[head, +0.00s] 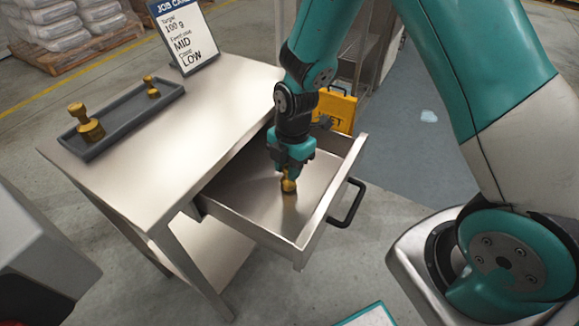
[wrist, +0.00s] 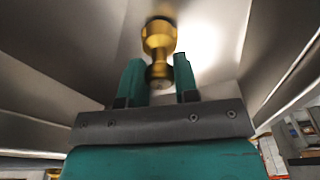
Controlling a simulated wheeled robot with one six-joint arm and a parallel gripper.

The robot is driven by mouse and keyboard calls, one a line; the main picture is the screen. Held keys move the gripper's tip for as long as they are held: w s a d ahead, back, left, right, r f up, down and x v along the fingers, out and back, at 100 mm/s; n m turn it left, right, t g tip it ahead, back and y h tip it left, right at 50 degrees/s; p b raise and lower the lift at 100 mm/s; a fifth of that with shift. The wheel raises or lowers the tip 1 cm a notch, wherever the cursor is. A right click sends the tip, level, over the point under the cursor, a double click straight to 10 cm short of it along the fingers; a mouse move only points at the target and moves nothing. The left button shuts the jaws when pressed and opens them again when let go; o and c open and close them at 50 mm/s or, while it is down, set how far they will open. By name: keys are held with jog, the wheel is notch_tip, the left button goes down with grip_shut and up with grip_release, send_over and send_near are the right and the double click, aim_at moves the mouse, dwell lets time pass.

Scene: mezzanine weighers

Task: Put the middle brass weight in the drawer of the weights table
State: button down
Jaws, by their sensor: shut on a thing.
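My gripper (head: 288,173) is down inside the open drawer (head: 322,205) of the weights table (head: 185,140). It is shut on the middle brass weight (head: 289,186), a small golden piece with a narrow neck. In the wrist view the weight (wrist: 159,40) has its knob end between the two fingertips (wrist: 158,70), with its wider body beyond them. The weight is low over the drawer floor; I cannot tell whether it touches. A larger brass weight (head: 91,127) and a smaller one (head: 153,90) stand in the dark tray on the tabletop.
The dark grey tray (head: 121,132) lies along the table's left side. A job card sign (head: 186,38) stands at the back. The drawer's black handle (head: 349,204) sticks out right. A yellow object (head: 336,110) is behind the drawer. The drawer floor around the weight is clear.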

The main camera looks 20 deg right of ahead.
jog(key=shift+f, duration=0.15)
jog(key=shift+f, duration=0.1)
jog(key=c, duration=0.9)
grip_release()
jog(key=shift+o, duration=0.2)
notch_tip(320, 180, up, 12)
jog(key=d, duration=0.1)
jog(key=s+a+r+m+y, duration=0.1)
jog(key=s+a+r+m, duration=0.1)
jog(key=s+r+m, duration=0.5)
jog(key=s+a+r+m+y, duration=0.2)
jog(key=s+a+r+m, duration=0.1)
jog(key=s+r+m, duration=0.4)
jog(key=shift+s+m+t+p, duration=0.3)
jog(key=shift+s+m, duration=0.7)
jog(key=shift+s, duration=1.4)
